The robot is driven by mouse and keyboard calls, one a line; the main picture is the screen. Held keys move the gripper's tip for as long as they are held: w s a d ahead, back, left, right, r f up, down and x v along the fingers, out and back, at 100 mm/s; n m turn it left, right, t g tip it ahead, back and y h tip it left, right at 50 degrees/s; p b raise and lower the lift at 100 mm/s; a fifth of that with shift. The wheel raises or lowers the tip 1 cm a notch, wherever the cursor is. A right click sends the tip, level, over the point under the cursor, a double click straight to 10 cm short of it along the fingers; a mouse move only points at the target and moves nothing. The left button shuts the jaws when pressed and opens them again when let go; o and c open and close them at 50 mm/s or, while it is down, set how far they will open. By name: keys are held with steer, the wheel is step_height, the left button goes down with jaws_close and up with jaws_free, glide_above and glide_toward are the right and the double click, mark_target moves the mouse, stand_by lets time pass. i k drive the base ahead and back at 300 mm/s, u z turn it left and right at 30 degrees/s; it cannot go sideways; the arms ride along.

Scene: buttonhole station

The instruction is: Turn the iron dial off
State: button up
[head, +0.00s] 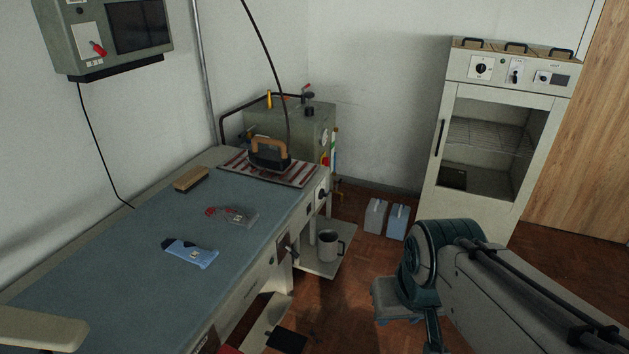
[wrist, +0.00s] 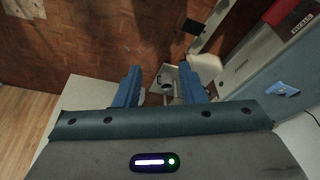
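The iron (head: 270,160), dark with a tan handle, stands on a striped pad (head: 302,172) at the far end of the blue-topped table. A small dark knob on a pale plate, which looks like the iron dial (head: 322,194), sits on the table's front side below the pad. Its setting is too small to read. My gripper (wrist: 160,70) is open and empty in the wrist view, its two blue fingers apart above the floor. It is away from the dial.
A brush (head: 191,179), a clear packet (head: 238,217) and a blue packet (head: 190,253) lie on the table (head: 130,260). A mug (head: 329,246) stands on a low shelf. Two jugs (head: 386,219) stand on the floor. A tall cabinet (head: 487,195) with dials stands at right.

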mark_target(321, 194)
steer(key=u, duration=0.05)
steer(key=i, duration=0.2)
steer(key=u, duration=0.4)
steer(key=k, duration=0.3)
steer(key=z, duration=0.95)
steer(key=i, duration=1.05)
steer(key=u, duration=0.3)
